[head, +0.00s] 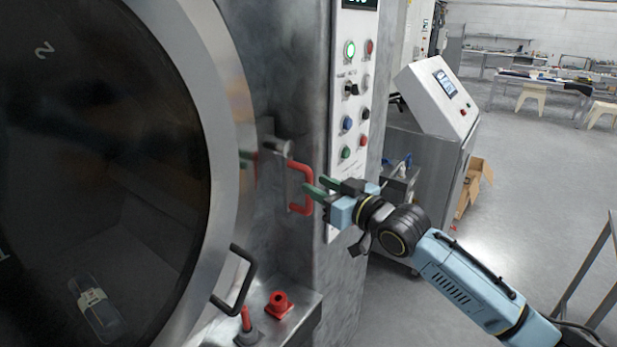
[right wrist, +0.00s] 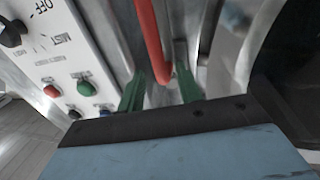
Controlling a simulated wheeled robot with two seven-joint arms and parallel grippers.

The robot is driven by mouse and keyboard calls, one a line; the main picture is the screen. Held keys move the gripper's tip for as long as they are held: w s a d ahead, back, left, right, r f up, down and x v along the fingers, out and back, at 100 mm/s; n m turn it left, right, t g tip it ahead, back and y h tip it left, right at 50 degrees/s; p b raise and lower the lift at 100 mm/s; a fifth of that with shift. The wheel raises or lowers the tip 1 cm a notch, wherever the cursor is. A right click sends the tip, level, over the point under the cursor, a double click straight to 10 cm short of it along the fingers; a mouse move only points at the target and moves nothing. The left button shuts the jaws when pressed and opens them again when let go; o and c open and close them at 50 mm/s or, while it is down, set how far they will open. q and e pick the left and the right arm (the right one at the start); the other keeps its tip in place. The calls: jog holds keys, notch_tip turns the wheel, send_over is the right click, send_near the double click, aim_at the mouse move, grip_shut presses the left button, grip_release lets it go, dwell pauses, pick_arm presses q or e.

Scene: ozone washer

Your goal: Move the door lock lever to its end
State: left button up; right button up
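The red door lock lever (head: 302,185) is a U-shaped handle on the steel front, just right of the round door (head: 232,100). It joins a metal latch piece (head: 276,146) at the door's rim. My right gripper (head: 314,188) is at the lever's right side, coming in from the right. In the right wrist view the red lever (right wrist: 150,42) passes between the spread green fingertips (right wrist: 161,88). The fingers are apart, with visible gaps beside the bar. My left gripper is not in view.
The control panel (head: 353,110) with buttons is just above and right of my right gripper. A black door handle (head: 234,282) and red fittings (head: 279,303) are lower left. A console cabinet (head: 435,130) stands behind my right arm. Open floor lies to the right.

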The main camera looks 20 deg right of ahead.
aim_at(311, 183)
jog(key=shift+x, duration=1.95)
grip_shut()
